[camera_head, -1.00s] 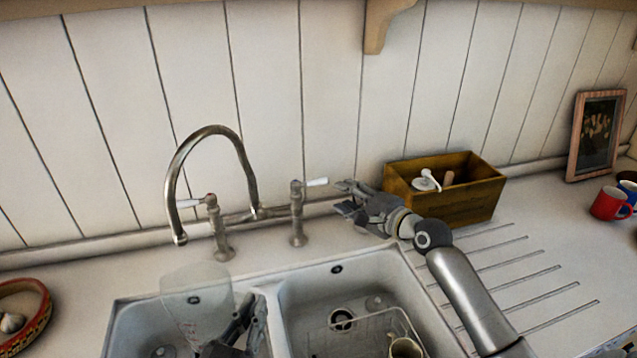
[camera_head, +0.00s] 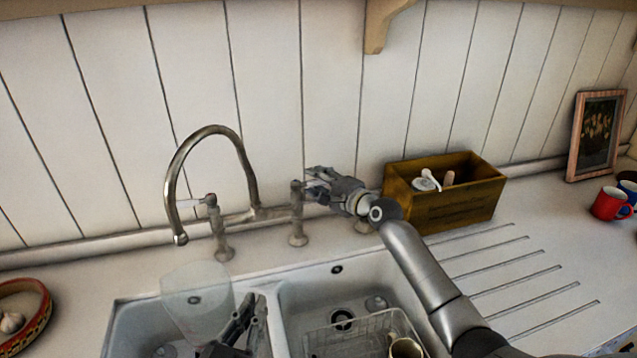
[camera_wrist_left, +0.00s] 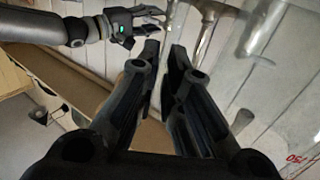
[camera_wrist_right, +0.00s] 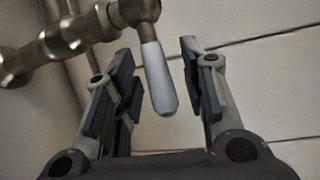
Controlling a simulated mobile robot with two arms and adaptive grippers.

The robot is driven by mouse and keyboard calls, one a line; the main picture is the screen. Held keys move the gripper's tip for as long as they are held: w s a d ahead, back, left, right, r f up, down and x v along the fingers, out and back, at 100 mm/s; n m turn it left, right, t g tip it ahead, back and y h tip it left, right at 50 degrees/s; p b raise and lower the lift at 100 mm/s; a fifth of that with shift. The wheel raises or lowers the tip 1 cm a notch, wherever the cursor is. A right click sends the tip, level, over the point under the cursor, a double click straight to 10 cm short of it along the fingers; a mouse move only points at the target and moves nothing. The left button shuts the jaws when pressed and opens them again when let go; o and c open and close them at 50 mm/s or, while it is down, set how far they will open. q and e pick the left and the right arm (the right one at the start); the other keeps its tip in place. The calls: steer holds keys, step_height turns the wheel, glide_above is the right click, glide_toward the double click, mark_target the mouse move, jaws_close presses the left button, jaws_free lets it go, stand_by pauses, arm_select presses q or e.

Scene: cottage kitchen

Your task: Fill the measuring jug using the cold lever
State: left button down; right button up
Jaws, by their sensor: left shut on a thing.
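The clear measuring jug (camera_head: 197,300) is above the left sink basin, below and in front of the spout of the tap (camera_head: 180,238). My left gripper (camera_head: 246,318) is shut on the jug at its right side. In the left wrist view, the transparent jug (camera_wrist_left: 268,35) fills the right side, with red markings. The tap's right lever (camera_wrist_right: 160,80) has a white handle. My right gripper (camera_head: 314,182) is open at this lever, and the handle lies between its spread fingers in the right wrist view. The left lever (camera_head: 190,202) also has a white handle, with a reddish mark.
A wooden box (camera_head: 455,205) with small utensils stands on the counter right of my right gripper. Red mug (camera_head: 608,204) and picture frame (camera_head: 597,135) are farther right. A wire rack (camera_head: 345,335) with a cup is in the right basin. A bowl (camera_head: 22,310) sits at left.

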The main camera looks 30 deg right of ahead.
jaws_close()
steer(key=shift+s+a+f, duration=0.1)
steer(key=shift+a, duration=0.05)
steer(key=shift+s+a+h, duration=0.1)
steer(key=shift+h, duration=0.2)
steer(key=shift+s+a+m+t+h, duration=0.15)
steer(key=shift+s+m+h, duration=0.2)
steer(key=shift+m+h, duration=0.65)
steer(key=shift+s+a+m+t+h, duration=0.15)
steer(key=shift+s+m+h, duration=0.2)
steer(key=shift+m+h, duration=0.6)
steer(key=shift+s+m+h, duration=0.2)
steer(key=shift+m+h, duration=0.15)
steer(key=shift+h, duration=0.5)
jaws_free()
